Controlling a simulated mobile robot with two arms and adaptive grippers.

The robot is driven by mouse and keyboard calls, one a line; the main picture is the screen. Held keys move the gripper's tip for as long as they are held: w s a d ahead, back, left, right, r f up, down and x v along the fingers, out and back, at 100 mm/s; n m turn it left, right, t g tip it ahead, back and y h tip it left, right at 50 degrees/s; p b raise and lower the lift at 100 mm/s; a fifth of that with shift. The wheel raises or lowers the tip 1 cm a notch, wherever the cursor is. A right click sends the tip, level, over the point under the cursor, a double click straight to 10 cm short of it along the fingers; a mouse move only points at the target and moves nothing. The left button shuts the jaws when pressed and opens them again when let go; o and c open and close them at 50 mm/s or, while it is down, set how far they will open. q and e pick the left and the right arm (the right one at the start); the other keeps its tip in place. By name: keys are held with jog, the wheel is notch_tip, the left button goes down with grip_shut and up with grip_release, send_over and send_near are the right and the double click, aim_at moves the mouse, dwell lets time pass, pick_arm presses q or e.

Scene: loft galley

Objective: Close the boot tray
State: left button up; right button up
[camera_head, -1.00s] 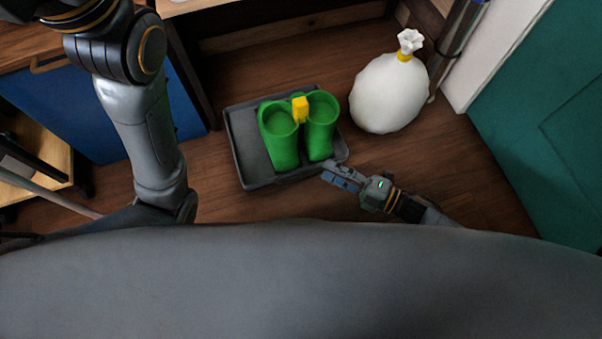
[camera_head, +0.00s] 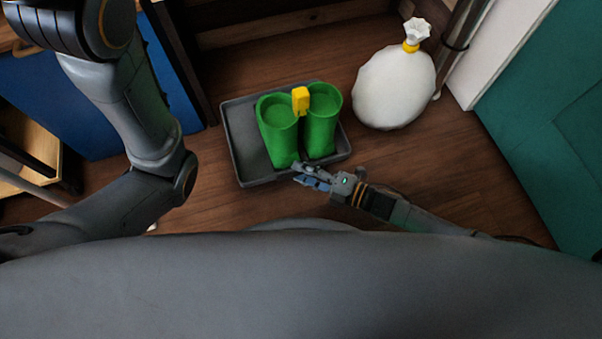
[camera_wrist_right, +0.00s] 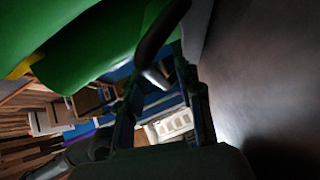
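The boot tray (camera_head: 247,150) is a dark grey, shallow, rimmed tray on the wooden floor. A pair of green boots (camera_head: 280,135) stands in it, with a yellow tag (camera_head: 300,100) between their tops. My right gripper (camera_head: 304,174) is at the tray's near rim, close in front of the boots; I cannot tell whether it touches the rim. In the right wrist view its fingers (camera_wrist_right: 160,108) are apart, with no clear object held between them. Green boot surface (camera_wrist_right: 95,45) fills the upper left there. My left arm shows, but its gripper is out of view.
A white tied bag (camera_head: 395,88) stands on the floor right of the tray. A blue cabinet (camera_head: 60,100) is at the left and a teal door (camera_head: 560,130) at the right. Bare floor (camera_head: 450,165) lies between the tray and the door.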

jog(key=shift+w+a+f, duration=0.1)
jog(key=shift+w+a, duration=0.1)
jog(key=shift+a, duration=0.25)
grip_shut()
jog(key=shift+w, duration=0.1)
